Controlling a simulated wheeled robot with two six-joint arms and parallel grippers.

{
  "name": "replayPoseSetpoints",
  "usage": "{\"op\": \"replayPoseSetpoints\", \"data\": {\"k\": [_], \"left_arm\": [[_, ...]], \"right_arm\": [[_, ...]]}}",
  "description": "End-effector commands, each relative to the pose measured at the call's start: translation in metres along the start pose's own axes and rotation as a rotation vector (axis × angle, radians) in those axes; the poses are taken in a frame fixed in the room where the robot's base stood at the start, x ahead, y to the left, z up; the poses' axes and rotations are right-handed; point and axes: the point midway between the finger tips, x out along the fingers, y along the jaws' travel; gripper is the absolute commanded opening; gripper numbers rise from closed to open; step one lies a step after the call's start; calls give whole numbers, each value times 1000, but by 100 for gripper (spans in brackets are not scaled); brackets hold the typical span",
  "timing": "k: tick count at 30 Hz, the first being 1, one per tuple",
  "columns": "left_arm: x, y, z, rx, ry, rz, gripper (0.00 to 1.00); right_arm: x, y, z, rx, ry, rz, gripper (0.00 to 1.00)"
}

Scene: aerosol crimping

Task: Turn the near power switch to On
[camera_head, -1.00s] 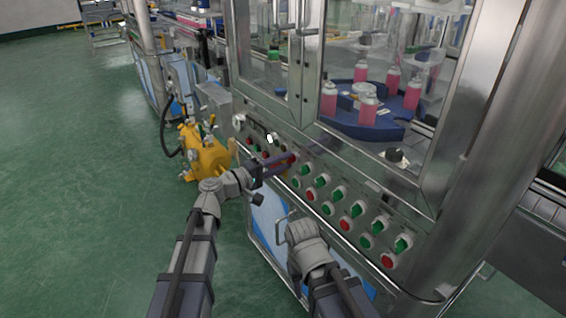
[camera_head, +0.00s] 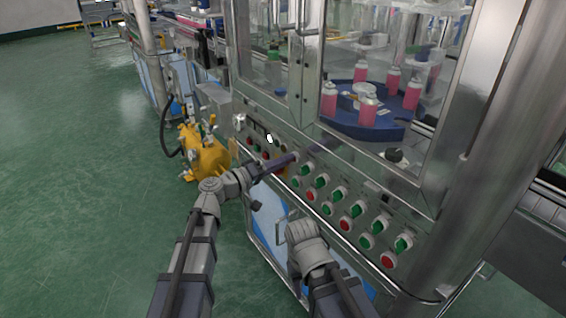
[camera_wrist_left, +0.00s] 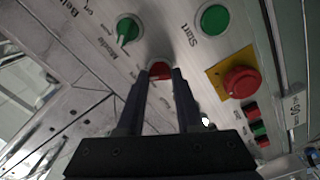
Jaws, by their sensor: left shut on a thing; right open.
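My left gripper (camera_head: 288,160) reaches to the control panel (camera_head: 325,168). In the left wrist view its two dark fingers (camera_wrist_left: 160,76) are shut on a red switch knob (camera_wrist_left: 159,69), mostly hidden between the tips. I cannot read this knob's label or its exact turn. A green knob (camera_wrist_left: 128,30) sits beside it, apart from the fingers. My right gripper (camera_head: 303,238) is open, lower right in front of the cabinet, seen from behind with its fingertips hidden.
A green Start button (camera_wrist_left: 213,18) and a red mushroom button (camera_wrist_left: 241,82) on a yellow plate are close by. Rows of green and red controls (camera_head: 345,225) continue along the panel. Glass doors stand above. A yellow machine (camera_head: 205,155) stands on the floor at left.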

Motion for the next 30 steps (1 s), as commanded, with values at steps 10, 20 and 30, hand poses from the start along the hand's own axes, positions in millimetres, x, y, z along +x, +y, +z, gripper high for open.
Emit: {"op": "replayPoseSetpoints", "data": {"k": [10, 20, 30], "left_arm": [[0, 0, 1, 4, -2, -2, 37], [0, 0, 0, 2, -1, -1, 65], [-20, 0, 1, 1, 2, -2, 65]], "right_arm": [[0, 0, 0, 0, 0, 0, 50], [0, 0, 0, 0, 0, 0, 50], [0, 0, 0, 0, 0, 0, 50]]}}
